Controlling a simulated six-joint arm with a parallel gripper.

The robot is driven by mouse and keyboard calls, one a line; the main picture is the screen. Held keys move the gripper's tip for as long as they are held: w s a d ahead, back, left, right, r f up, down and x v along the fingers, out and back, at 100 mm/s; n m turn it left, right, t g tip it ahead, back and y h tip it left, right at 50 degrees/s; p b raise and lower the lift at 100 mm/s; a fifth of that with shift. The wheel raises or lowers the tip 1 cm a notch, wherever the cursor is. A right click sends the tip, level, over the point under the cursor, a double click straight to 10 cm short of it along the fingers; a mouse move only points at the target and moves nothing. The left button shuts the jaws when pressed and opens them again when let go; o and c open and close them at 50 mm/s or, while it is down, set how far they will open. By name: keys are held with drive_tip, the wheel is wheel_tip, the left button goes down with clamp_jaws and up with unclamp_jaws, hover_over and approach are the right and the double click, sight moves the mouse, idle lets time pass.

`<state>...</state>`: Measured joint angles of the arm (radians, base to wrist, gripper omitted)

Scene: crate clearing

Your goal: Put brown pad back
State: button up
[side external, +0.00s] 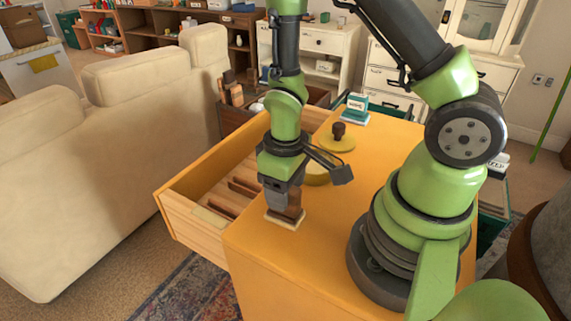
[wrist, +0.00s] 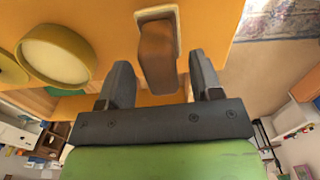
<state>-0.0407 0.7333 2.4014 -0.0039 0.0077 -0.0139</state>
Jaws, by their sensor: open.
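The brown pad (side external: 287,217), a brown upright block on a thin cream base, stands near the left front edge of the orange cabinet top. My gripper (side external: 283,193) is right above it, pointing down. In the wrist view the brown block (wrist: 157,58) shows between my two open fingers (wrist: 160,75), with a visible gap on each side. The fingers partly hide the block's top in the side view. An open wooden drawer (side external: 183,222) extends left from the cabinet, with dark brown dividers or slots inside.
A round yellow-rimmed tin (wrist: 55,52) sits close beside the block. Behind it are a yellow disc with a dark knob (side external: 338,134) and a green-and-white item (side external: 355,108). A cream sofa (side external: 100,150) stands left of the drawer. The front cabinet top is clear.

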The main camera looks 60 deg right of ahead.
wheel_tip(320, 180, up, 9)
drive_tip(key=shift+a+f, duration=0.1)
drive_tip(key=shift+a, duration=0.05)
drive_tip(key=s+r+m+t+y, duration=0.1)
drive_tip(key=s+r+m+t, duration=0.1)
drive_tip(key=r, duration=0.6)
drive_tip(key=s+a+r+m+t+y, duration=0.1)
drive_tip(key=s+r+m+t, duration=0.1)
drive_tip(key=s+r+t, duration=0.3)
wheel_tip(320, 180, up, 4)
drive_tip(key=shift+s+a+f+m, duration=0.15)
drive_tip(key=shift+a+f+m, duration=0.05)
drive_tip(key=shift+a+m, duration=0.1)
